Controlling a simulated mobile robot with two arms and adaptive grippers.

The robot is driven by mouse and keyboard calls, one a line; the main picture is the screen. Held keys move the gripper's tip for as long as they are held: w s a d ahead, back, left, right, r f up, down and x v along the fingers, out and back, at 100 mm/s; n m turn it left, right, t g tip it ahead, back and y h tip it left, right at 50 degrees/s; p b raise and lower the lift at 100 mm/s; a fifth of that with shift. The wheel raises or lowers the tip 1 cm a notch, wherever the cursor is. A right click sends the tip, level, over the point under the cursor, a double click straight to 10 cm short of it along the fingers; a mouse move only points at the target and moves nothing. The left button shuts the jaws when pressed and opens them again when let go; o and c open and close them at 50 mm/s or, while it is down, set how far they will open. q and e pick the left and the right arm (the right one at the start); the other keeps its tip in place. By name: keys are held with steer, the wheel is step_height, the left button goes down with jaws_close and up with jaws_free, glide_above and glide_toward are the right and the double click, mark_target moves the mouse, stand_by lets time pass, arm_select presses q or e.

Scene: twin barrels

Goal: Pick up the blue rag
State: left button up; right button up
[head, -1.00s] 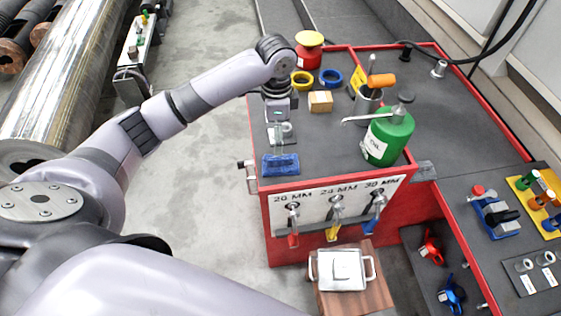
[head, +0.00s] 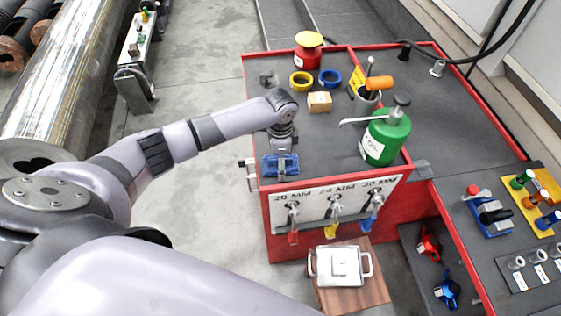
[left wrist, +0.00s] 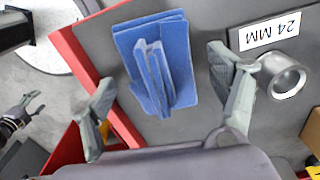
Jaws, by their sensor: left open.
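The blue rag (head: 280,168) lies folded, with a raised ridge, near the front left corner of the red-edged grey bench top. My left gripper (head: 281,148) is right above it and hides part of it in the head view. In the left wrist view the rag (left wrist: 178,40) lies between the two spread fingers of my left gripper (left wrist: 165,82), which is open and empty. I see no finger closed on the rag. My right gripper (left wrist: 30,108) shows small at the left edge of the left wrist view, its fingers apart.
A metal ring (left wrist: 287,78) and a 24 MM label (left wrist: 270,31) are beside the left gripper. The red rim (left wrist: 85,60) runs close by.

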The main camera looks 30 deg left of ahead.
arm_select(q)
steer(key=shift+c, duration=0.7)
steer(key=c, duration=1.2)
steer(key=shift+r, duration=0.45)
step_height(320, 180, up, 19)
steer(key=b, duration=0.2)
steer(key=shift+b, duration=0.3)
steer(key=shift+r, duration=0.1)
